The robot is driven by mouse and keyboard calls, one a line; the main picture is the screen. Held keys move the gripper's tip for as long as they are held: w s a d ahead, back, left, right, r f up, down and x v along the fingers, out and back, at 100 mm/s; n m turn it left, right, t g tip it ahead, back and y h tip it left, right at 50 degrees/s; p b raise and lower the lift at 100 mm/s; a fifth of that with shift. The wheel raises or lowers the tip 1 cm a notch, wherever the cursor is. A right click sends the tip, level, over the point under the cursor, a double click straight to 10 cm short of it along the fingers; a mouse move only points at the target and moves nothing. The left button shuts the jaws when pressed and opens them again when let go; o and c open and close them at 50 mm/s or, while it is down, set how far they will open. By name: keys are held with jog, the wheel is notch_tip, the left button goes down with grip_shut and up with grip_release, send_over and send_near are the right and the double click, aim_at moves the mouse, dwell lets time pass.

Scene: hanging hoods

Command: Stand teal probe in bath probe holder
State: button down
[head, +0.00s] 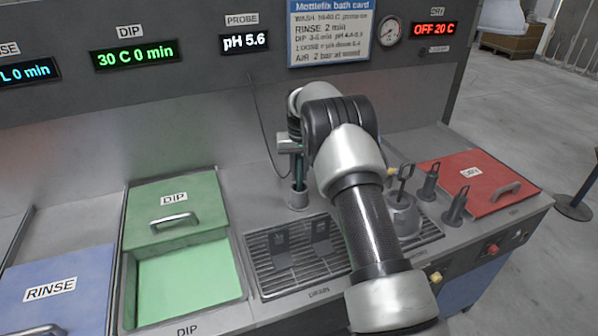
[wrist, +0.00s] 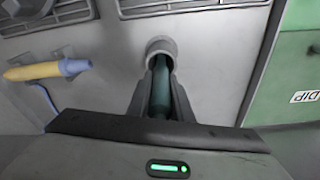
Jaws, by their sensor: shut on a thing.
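The teal probe (wrist: 160,88) is between the fingers of my gripper (wrist: 160,108) in the wrist view, with its far end at the mouth of the grey bath probe holder (wrist: 161,45). In the head view the probe (head: 299,172) shows as a thin, roughly upright teal strip below my gripper (head: 291,147). Its lower end appears to be inside the holder (head: 298,198), a small round cup on the counter. How deep it sits is hidden by the cup wall. The gripper is shut on the probe. My arm covers part of the counter to the right.
The dip bath (head: 190,281) is open, with green liquid and its lid (head: 176,213) pushed back. A drain grate (head: 262,267) lies in front of the holder. A thin cable (head: 262,125) hangs behind. Dark-handled tools (head: 430,184) stand near the red lid (head: 470,180).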

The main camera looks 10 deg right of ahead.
jog(key=c, duration=1.5)
grip_release()
jog(key=shift+r, duration=0.1)
jog(key=s+r, duration=0.1)
jog(key=r, duration=1)
jog(key=s+r, duration=0.1)
jog(key=r, duration=0.5)
jog(key=shift+s+a, duration=0.1)
jog(key=shift+s, duration=0.25)
